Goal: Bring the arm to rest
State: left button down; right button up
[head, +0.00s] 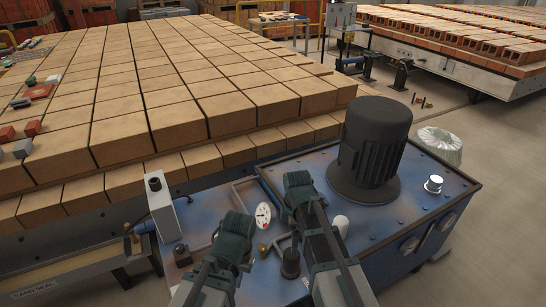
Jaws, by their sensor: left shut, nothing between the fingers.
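My left gripper (236,228) is at the lower middle of the head view, over the near left part of a blue machine top. It is shut with nothing in it. My right arm (325,250) reaches up from the bottom beside it, and its dark far end (298,186) is in front of the large dark motor. I cannot make out the fingers of the right gripper there.
The blue machine (425,195) carries a dark ribbed motor (375,140), a white gauge (263,215) and a white-topped cap (433,184). Layered tan bricks (180,85) fill the left. A red brick bed (460,35) stands at back right. Bare floor (510,150) lies at right.

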jog(key=s+a+m, duration=0.2)
jog(key=s+m, duration=0.4)
jog(key=s, duration=0.1)
jog(key=s+a+m+h, duration=0.1)
jog(key=s+a+m, duration=0.2)
jog(key=s+m, duration=0.3)
jog(key=shift+s+a+r+m, duration=0.25)
jog(key=shift+s+m, duration=0.15)
jog(key=shift+m, duration=0.3)
jog(key=w+d+f+m+b, duration=0.1)
jog(key=w, duration=0.3)
jog(key=w+d+f+m+b, duration=0.1)
jog(key=w+d+f+m, duration=0.1)
jog(key=w, duration=0.3)
jog(key=w+d+f+m+y+b, duration=0.1)
jog(key=w+d+m+b, duration=0.1)
jog(key=w, duration=0.2)
jog(key=shift+w+d+f, duration=0.1)
jog(key=shift+w+f, duration=0.15)
jog(key=shift+f, duration=0.05)
jog(key=shift+w+d, duration=0.2)
jog(key=shift+f, duration=0.1)
